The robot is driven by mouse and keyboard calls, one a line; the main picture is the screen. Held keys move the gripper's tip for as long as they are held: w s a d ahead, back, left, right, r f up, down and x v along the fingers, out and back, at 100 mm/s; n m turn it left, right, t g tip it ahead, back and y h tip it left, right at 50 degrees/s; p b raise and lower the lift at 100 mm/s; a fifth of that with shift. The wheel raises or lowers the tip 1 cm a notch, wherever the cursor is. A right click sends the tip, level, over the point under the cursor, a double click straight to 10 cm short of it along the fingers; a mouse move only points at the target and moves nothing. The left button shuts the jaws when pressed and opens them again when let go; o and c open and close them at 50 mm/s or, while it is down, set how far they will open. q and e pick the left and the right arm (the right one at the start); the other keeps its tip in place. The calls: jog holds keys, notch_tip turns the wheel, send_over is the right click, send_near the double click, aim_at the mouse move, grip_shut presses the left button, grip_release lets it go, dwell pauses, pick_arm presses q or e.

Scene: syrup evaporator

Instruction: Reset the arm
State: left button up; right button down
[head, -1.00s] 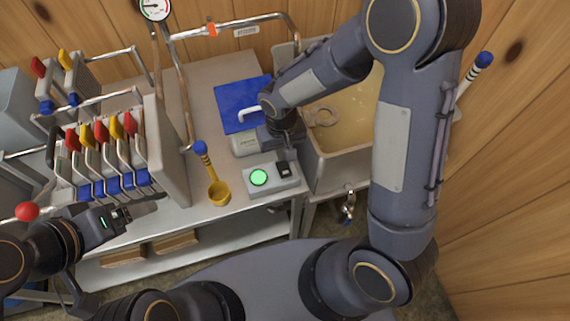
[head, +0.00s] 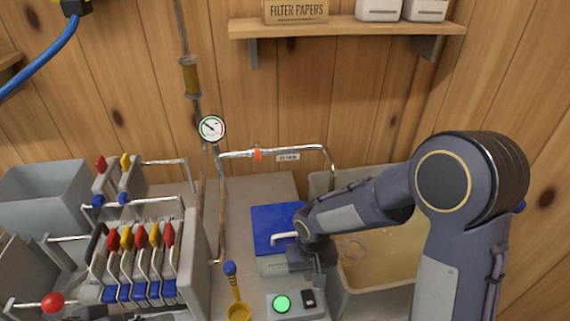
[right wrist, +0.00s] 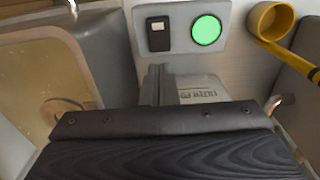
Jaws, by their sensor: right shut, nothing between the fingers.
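My right arm comes in from the right in the head view and bends over the basin. Its gripper (head: 317,278) is shut and empty, pointing down just above and behind the grey control box (head: 297,314) with a lit green button (head: 282,303) and a black switch. In the right wrist view the gripper (right wrist: 158,72) is close to that box's edge, and the green button (right wrist: 206,30) shows beyond it. I cannot tell whether it touches anything. Of my left gripper, at most a dark sliver shows at the bottom left edge of the head view.
The basin (head: 385,262) of amber liquid lies under my right forearm. A yellow ladle (head: 238,312) and a rack of coloured-handle valves (head: 140,262) are left. A shelf (head: 345,28) hangs above.

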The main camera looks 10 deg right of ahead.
jog(key=shift+r, duration=0.1)
jog(key=s+d+r+m+t+y, duration=0.1)
jog(key=s+d+r, duration=0.3)
jog(key=s+r, duration=0.4)
jog(key=s+d+r+m+t+y, duration=0.1)
jog(key=s+d+r+t, duration=0.3)
jog(key=s+r, duration=0.4)
jog(key=shift+d+r+t+y, duration=0.35)
jog(key=shift+d+y, duration=0.25)
jog(key=shift+y, duration=0.3)
jog(key=shift+s, duration=0.1)
